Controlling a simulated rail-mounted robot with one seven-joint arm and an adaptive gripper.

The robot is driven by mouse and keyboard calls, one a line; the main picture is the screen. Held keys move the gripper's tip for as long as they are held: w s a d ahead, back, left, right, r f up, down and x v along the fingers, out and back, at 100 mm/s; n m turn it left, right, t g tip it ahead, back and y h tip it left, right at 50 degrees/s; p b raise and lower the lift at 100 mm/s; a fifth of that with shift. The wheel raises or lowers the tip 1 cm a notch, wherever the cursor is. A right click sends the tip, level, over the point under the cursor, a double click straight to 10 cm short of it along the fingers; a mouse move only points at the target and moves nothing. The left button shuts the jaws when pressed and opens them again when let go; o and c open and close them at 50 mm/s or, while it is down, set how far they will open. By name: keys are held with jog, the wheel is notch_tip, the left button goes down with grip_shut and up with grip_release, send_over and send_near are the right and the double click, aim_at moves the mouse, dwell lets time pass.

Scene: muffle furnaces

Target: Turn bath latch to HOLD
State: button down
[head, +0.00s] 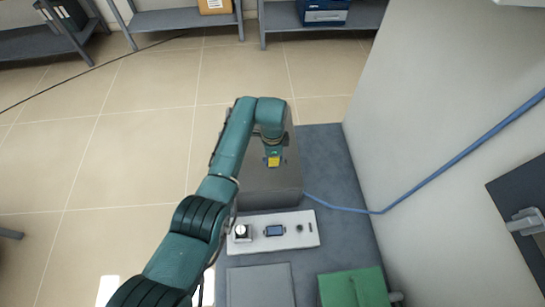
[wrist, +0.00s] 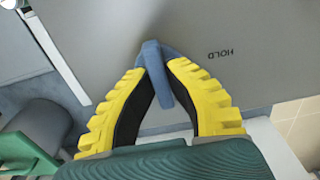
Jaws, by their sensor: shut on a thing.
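The blue-grey latch (wrist: 155,70) shows in the wrist view on a grey panel face (wrist: 110,40). It has a rounded base and a bar that points down the picture between my fingers. The printed word HOLD (wrist: 220,53) is upside down to the right of the latch, and the bar does not point at it. My gripper (wrist: 158,68) has yellow fingers with black pads, closed on the latch near the fingertips. In the head view my gripper (head: 272,160) is over the dark grey box (head: 262,196); the latch is hidden there.
A white control panel (head: 298,238) with a knob and small display lies in front of the box. A green block (head: 352,288) and a grey plate (head: 260,287) are nearer. A pale wall (head: 400,130) with a blue cable (head: 450,165) stands right. The tiled floor left is open.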

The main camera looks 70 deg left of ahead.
jog(key=shift+n+p, duration=0.3)
jog(key=n+p, duration=0.2)
jog(key=n, duration=0.1)
jog(key=n+p, duration=0.1)
jog(key=n, duration=0.4)
jog(key=shift+d+f+p, duration=0.1)
jog(key=shift+f+p, duration=0.05)
jog(key=shift+p, duration=0.2)
jog(key=n, duration=0.4)
jog(key=shift+n, duration=0.4)
jog(key=n, duration=0.4)
jog(key=shift+p, duration=0.4)
jog(key=shift+n, duration=0.3)
jog(key=c, duration=1.1)
grip_release()
jog(key=shift+o, duration=0.2)
